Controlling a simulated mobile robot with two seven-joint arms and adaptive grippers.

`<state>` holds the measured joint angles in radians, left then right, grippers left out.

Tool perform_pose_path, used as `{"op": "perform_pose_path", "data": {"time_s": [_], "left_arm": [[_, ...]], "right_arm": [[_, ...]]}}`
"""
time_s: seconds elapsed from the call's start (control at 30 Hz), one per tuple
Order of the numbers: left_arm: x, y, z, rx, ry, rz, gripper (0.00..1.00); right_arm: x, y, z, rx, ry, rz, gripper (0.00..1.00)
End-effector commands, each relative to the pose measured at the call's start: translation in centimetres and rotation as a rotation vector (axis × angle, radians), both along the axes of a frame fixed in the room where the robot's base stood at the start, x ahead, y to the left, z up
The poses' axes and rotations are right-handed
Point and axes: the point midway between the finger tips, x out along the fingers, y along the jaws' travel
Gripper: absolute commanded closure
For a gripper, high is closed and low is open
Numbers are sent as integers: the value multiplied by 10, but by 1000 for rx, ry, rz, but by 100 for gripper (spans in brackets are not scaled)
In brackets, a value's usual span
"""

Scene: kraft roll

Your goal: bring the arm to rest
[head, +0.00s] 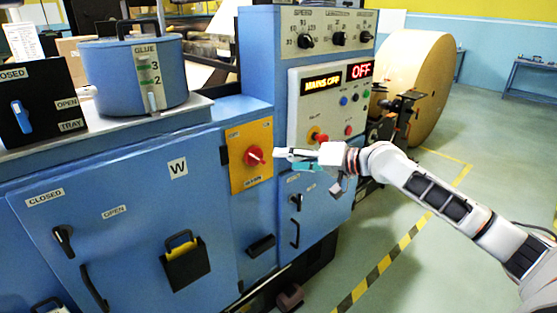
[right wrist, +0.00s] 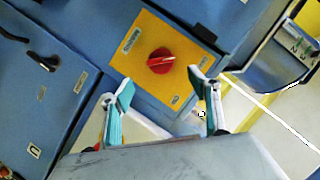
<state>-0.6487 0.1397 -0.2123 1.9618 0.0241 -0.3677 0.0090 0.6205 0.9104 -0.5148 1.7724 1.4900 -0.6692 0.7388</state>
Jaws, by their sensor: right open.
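My right arm reaches in from the right in the head view, and its gripper (head: 285,158) is at the red rotary knob (head: 254,156) on a yellow plate (head: 237,182) on the blue machine. In the right wrist view my right gripper (right wrist: 160,92) has its teal-padded fingers spread apart and empty. The red knob (right wrist: 160,61) stands beyond and between the fingertips, apart from them. My left gripper is not in view.
A blue glue pot (head: 130,75) and a black switch box (head: 38,105) stand on the machine's ledge at left. A red emergency button (head: 319,137) is just above my gripper. A large kraft roll (head: 415,85) stands behind. The floor at right is free, with striped tape (head: 375,270).

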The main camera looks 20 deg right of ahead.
Motion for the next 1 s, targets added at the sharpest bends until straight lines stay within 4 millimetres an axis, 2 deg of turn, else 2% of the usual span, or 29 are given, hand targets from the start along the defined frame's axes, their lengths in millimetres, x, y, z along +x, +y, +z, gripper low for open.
{"op": "perform_pose_path", "data": {"time_s": [0.2, 0.7, 0.77, 0.87, 1.0], "left_arm": [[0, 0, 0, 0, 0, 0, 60], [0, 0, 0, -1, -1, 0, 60], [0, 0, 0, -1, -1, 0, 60], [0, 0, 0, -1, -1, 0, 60], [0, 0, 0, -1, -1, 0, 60]], "right_arm": [[-9, -6, 3, -1, 0, 1, 39], [-10, -4, -1, -3, 0, 3, 39], [-12, 1, -13, -14, -1, 7, 39], [-20, 16, -50, -53, -12, 19, 39], [-46, 43, -125, -147, -46, 34, 39]]}}
